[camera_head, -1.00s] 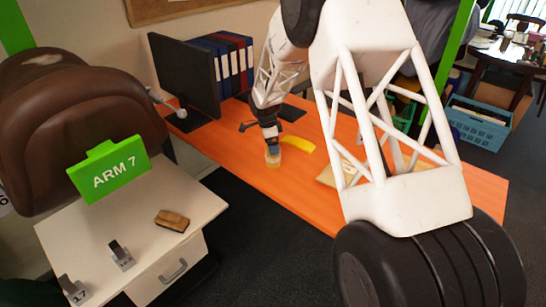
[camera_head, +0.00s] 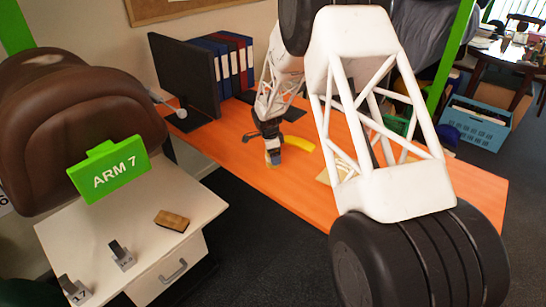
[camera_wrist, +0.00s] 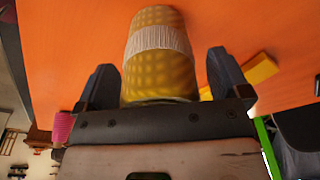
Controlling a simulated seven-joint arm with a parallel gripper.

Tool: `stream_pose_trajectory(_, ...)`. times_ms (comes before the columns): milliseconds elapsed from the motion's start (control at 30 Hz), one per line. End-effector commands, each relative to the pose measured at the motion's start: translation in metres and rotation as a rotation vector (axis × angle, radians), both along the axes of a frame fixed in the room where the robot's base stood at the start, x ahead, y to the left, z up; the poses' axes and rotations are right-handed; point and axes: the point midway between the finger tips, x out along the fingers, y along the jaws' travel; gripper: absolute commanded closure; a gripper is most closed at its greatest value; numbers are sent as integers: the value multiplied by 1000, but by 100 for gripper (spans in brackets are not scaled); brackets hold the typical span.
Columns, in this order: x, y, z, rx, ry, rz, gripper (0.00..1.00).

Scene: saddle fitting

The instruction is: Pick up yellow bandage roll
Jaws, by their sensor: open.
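The yellow bandage roll (camera_wrist: 160,72) has a white band around it and fills the middle of the wrist view. It lies between the two dark fingers of my gripper (camera_wrist: 164,82).
A curved yellow object (camera_head: 299,143) lies on the orange desk (camera_head: 237,155) just right of my gripper. A monitor (camera_head: 186,80) and several binders (camera_head: 236,62) stand behind it. A white cabinet (camera_head: 140,215) with a brown block (camera_head: 172,220) is at the left front.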

Motion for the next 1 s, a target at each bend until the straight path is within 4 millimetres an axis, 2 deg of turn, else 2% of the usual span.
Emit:
stream_pose_trajectory(200, 0, 0, 0, 0, 0, 0, 5)
stream_pose_trajectory(233, 0, 0, 0, 0, 0, 0, 8)
stream_pose_trajectory(567, 0, 0, 0, 0, 0, 0, 59)
stream_pose_trajectory(1000, 0, 0, 6, 0, -1, 0, 60)
